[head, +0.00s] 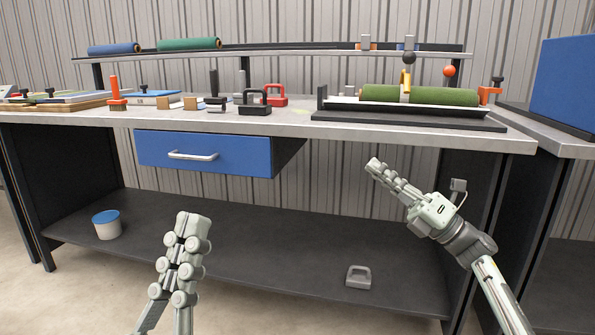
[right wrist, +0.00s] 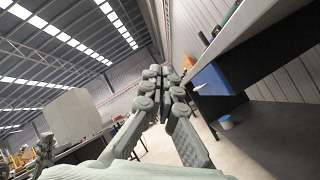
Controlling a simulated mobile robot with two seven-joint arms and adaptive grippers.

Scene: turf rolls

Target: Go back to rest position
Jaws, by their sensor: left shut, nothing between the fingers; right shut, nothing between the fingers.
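My left gripper (head: 190,222) is shut and empty in the head view, low in front of the workbench, pointing up. My right gripper (head: 374,164) is shut and empty, in front of the bench's right half below the worktop edge, tilted up and to the left. In the right wrist view the right gripper's fingers (right wrist: 163,72) come together with nothing between them. Neither gripper appears to touch the workbench (head: 250,122). A green turf roll (head: 440,96) lies in a black tray-like fixture (head: 400,116) on the right of the worktop.
The blue drawer (head: 204,152) under the worktop appears pulled out. Blue and green rolls (head: 188,43) lie on the rear shelf. Clamps and blocks (head: 254,108) stand on the worktop. A white tub (head: 107,225) and a grey handled block (head: 358,276) sit on the lower shelf.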

